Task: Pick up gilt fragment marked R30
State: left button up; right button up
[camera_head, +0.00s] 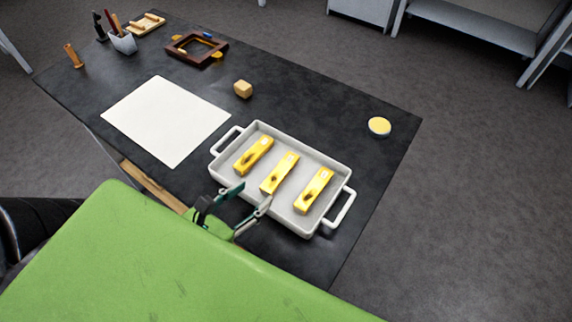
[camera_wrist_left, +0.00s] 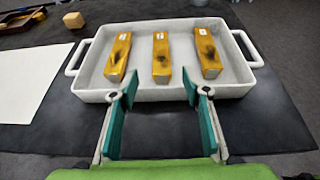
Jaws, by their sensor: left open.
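Three gilt fragments lie side by side in a white two-handled tray (camera_head: 325,167): left (camera_head: 256,153), middle (camera_head: 279,174) and right (camera_head: 314,191). They are gold bars with dark patches and small pale labels. The labels are too small to read, so I cannot tell which is R30. The left wrist view shows the same left (camera_wrist_left: 118,57), middle (camera_wrist_left: 161,58) and right (camera_wrist_left: 208,53) bars. My left gripper (camera_head: 252,197) is open and empty at the tray's near side; in the left wrist view its fingers (camera_wrist_left: 158,86) point towards the middle bar. My right gripper is out of view.
A white sheet (camera_head: 166,120) lies left of the tray on the dark table. A tan block (camera_head: 243,89), a brown frame (camera_head: 196,50), a tool cup (camera_head: 123,43) and a round yellow-topped dish (camera_head: 379,126) stand farther back. The table's right edge is near the tray.

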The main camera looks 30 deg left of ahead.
aim_at(280, 171)
pick_arm(q)
jog(key=x, duration=0.2)
jog(key=shift+w+p, duration=0.3)
jog(key=shift+p, duration=0.05)
jog(key=x, duration=0.4)
jog(key=shift+w+f+p, duration=0.15)
jog(key=shift+w+p, duration=0.05)
jog(key=shift+p, duration=0.2)
jog(key=shift+w+d+f, duration=0.1)
jog(key=shift+w+f, duration=0.1)
jog(key=shift+w, duration=0.15)
jog(key=shift+w+d+p, duration=0.1)
jog(key=shift+w+p, duration=0.2)
jog(key=shift+w, duration=0.2)
jog(key=p+x, duration=0.1)
jog(key=x, duration=0.2)
jog(key=shift+w+d+r, duration=0.1)
jog(key=shift+w+r, duration=0.05)
jog(key=shift+w+f, duration=0.3)
jog(key=shift+w, duration=0.15)
jog(key=c, duration=1.2)
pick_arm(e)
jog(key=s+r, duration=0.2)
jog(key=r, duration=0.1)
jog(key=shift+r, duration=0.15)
